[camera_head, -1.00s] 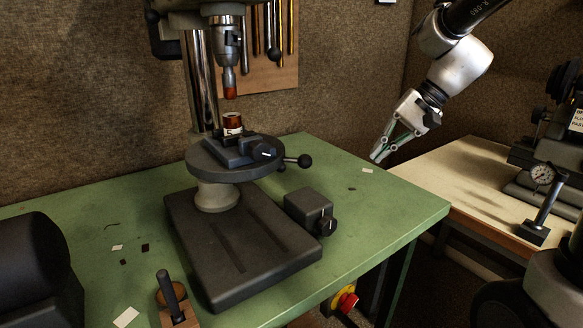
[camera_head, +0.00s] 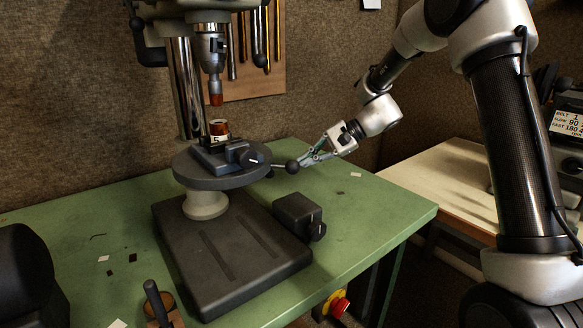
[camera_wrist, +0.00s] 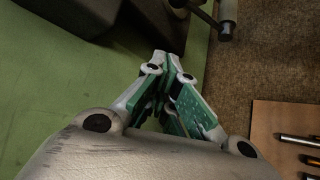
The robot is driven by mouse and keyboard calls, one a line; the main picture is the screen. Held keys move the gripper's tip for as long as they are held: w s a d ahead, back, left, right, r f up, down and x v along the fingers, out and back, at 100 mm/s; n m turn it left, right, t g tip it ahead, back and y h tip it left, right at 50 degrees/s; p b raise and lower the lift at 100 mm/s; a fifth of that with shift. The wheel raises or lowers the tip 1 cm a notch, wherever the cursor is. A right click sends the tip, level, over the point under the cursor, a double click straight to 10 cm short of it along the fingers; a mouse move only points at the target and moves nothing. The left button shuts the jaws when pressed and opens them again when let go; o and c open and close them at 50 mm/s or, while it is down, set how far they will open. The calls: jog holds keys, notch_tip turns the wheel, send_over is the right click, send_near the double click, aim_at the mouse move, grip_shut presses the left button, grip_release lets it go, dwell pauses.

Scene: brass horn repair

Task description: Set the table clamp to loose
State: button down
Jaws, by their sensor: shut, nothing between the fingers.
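The drill press's round dark table (camera_head: 222,181) stands on its post, with a black ball-ended lever (camera_head: 291,167) sticking out on its right side. This lever appears to be the table clamp. My gripper (camera_head: 305,161) is shut and empty, its fingertips beside the ball on the right; I cannot tell whether they touch it. In the wrist view my closed fingers (camera_wrist: 165,62) point toward the top, with the green bench top below and dark machine parts ahead. The lever's inner end is partly hidden by the round table.
A vise (camera_head: 226,154) holding an amber and white cylinder (camera_head: 218,129) sits on the round table, under the drill chuck (camera_head: 213,62). A dark box with a knob (camera_head: 297,217) stands beside the heavy base (camera_head: 235,254). The right part of the green bench (camera_head: 385,210) is mostly clear.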

jog(key=s+a+f, duration=0.2)
jog(key=s+a, duration=0.1)
jog(key=a, duration=0.5)
jog(key=shift+f, duration=0.25)
jog(key=shift+s+d+r+m+g+h, duration=0.2)
jog(key=shift+r+m+g+h, duration=0.1)
jog(key=shift+r+g+h, duration=0.15)
dwell(0.4)
notch_tip(320, 180, up, 10)
jog(key=m+g+h, duration=0.3)
jog(key=g, duration=0.1)
jog(key=shift+f, duration=0.25)
dwell(0.4)
jog(key=shift+w+a+h, duration=0.1)
jog(key=shift+h, duration=0.15)
dwell(0.4)
